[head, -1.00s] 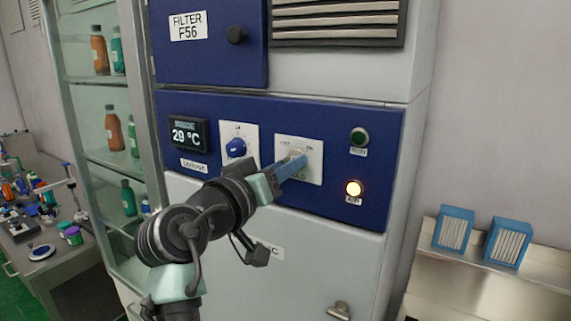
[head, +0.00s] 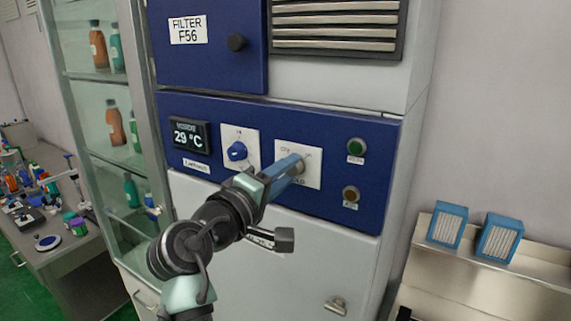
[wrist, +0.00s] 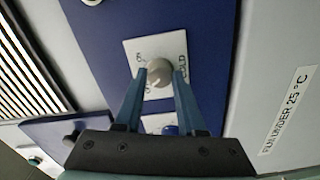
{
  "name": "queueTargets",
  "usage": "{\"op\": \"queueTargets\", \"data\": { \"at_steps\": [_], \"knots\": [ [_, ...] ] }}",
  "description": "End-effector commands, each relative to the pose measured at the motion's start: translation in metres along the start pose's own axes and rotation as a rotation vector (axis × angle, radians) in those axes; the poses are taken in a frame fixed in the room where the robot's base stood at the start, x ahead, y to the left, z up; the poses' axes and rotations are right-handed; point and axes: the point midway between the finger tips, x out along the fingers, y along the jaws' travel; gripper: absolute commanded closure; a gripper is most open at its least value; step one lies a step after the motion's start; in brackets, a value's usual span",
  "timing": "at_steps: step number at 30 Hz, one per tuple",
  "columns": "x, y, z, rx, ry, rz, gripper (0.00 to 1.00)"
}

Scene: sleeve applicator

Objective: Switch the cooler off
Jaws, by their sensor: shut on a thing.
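The cooler's control panel (head: 222,180) is blue, on a tall grey cabinet. A rotary switch on a white plate (head: 313,172) sits right of the blue dial (head: 237,151). In the wrist view the switch's grey knob (wrist: 159,72) is between the two blue fingers of my gripper (wrist: 160,80). In the head view my gripper (head: 297,163) covers the knob. The fingers are shut on it. The lamp (head: 351,194) at the panel's lower right is dark. The display (head: 189,136) reads 29 °C.
A green button (head: 356,147) is above the lamp. A glass cabinet with bottles (head: 115,120) stands at left. A shelf (head: 520,266) at right carries two blue-framed filters (head: 499,238). A cluttered bench (head: 60,260) is at far left.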

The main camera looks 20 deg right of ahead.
Motion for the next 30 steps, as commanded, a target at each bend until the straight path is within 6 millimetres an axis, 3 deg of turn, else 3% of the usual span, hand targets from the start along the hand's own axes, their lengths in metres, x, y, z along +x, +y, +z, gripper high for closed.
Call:
{"op": "queueTargets", "data": {
  "at_steps": [10,27,28,30],
  "knots": [
    [0.0001,0.0005,-0.0001,-0.145,0.0,0.0,1.0],
    [0.0,-0.0005,0.0,-0.173,0.0,0.0,1.0],
    [0.0,-0.0005,0.0,-0.173,0.0,0.0,0.56],
    [0.0,-0.0004,0.0,-0.172,0.0,0.0,0.43]
  ]
}}
